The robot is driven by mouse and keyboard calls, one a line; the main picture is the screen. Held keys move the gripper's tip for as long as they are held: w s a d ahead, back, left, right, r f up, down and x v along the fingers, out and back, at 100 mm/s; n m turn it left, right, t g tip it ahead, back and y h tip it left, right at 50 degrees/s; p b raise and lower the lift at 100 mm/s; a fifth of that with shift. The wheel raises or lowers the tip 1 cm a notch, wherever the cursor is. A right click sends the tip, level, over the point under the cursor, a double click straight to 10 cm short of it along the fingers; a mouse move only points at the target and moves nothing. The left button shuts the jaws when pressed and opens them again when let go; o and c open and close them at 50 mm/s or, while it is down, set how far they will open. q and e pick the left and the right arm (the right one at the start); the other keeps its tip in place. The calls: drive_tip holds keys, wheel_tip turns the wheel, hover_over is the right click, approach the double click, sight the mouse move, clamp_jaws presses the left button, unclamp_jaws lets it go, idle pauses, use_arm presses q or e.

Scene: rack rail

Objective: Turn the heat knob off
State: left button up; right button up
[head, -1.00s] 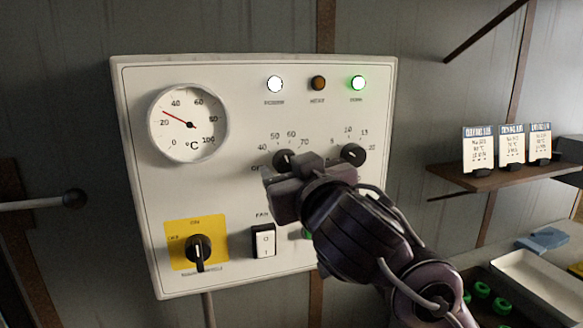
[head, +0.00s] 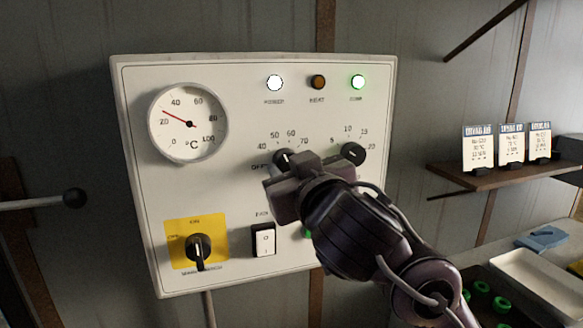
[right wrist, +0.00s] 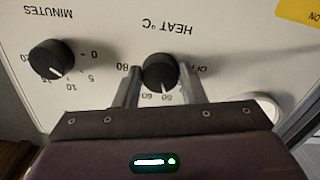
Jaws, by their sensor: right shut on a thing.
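The heat knob (head: 282,158) is a black round knob with a white pointer on the white control panel (head: 240,115). In the head view my right gripper (head: 288,178) covers part of it. In the right wrist view the panel is upside down. There the heat knob (right wrist: 160,71) sits between the two fingers of my right gripper (right wrist: 161,80), which is shut on its sides. Its pointer points near the 50 mark, away from OFF. The 40 mark is hidden by a finger. My left gripper is not in view.
The minutes knob (head: 353,154) is just right of the heat knob. A fan switch (head: 263,241) and a yellow-backed rotary switch (head: 198,248) are below. A dial gauge (head: 188,123) is at upper left. A shelf with cards (head: 505,177) is at right.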

drive_tip(key=shift+r+n+p, duration=0.1)
drive_tip(key=shift+n+p, duration=0.5)
drive_tip(key=shift+n, duration=6.9)
drive_tip(key=o, duration=1)
drive_tip(key=shift+s+d, duration=0.1)
drive_tip(key=p+v, duration=0.2)
drive_tip(key=v, duration=0.5)
drive_tip(key=shift+s+p, duration=0.25)
drive_tip(key=shift+p, duration=0.05)
